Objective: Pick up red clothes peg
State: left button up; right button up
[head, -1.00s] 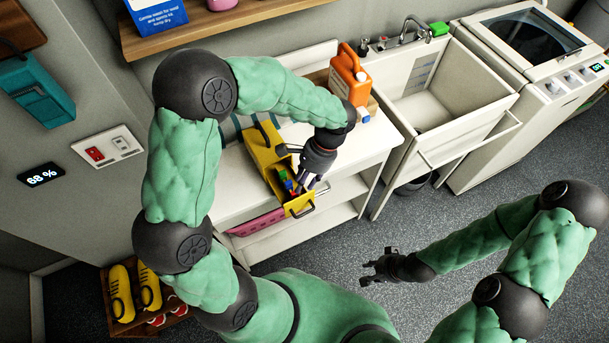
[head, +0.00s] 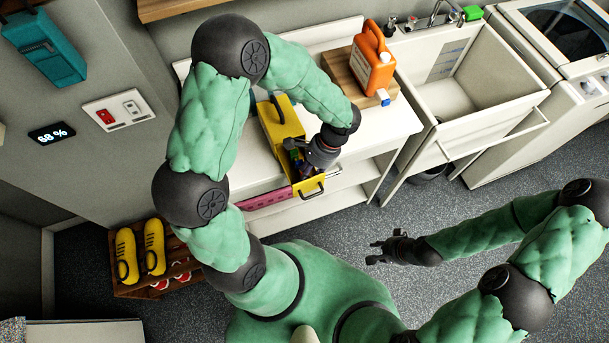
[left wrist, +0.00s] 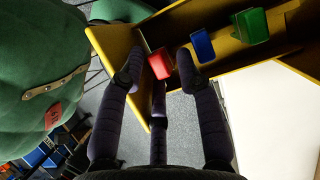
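The red clothes peg (left wrist: 160,64) shows in the left wrist view near the end of a yellow drawer, close to its wall. My left gripper (left wrist: 160,62) is open, with its fingertips spread on either side of the red peg; I cannot tell whether they touch it. A blue peg (left wrist: 202,45) and a green peg (left wrist: 249,26) lie further along the drawer. In the head view my left gripper (head: 299,165) reaches down into the yellow drawer (head: 311,184) and hides most of its contents. My right gripper (head: 377,253) is open and empty over the floor.
The drawer belongs to a yellow box (head: 281,126) on a white table (head: 391,127). An orange jug (head: 372,62) stands on a wooden board behind the arm. A white sink (head: 446,98) is to the right.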

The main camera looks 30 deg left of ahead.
pick_arm(q)
jog(key=shift+x, duration=0.8)
jog(key=shift+c, duration=0.3)
jog(key=c, duration=0.5)
notch_tip(320, 180, up, 10)
jog(key=shift+r+p, duration=0.1)
jog(key=shift+p, duration=0.75)
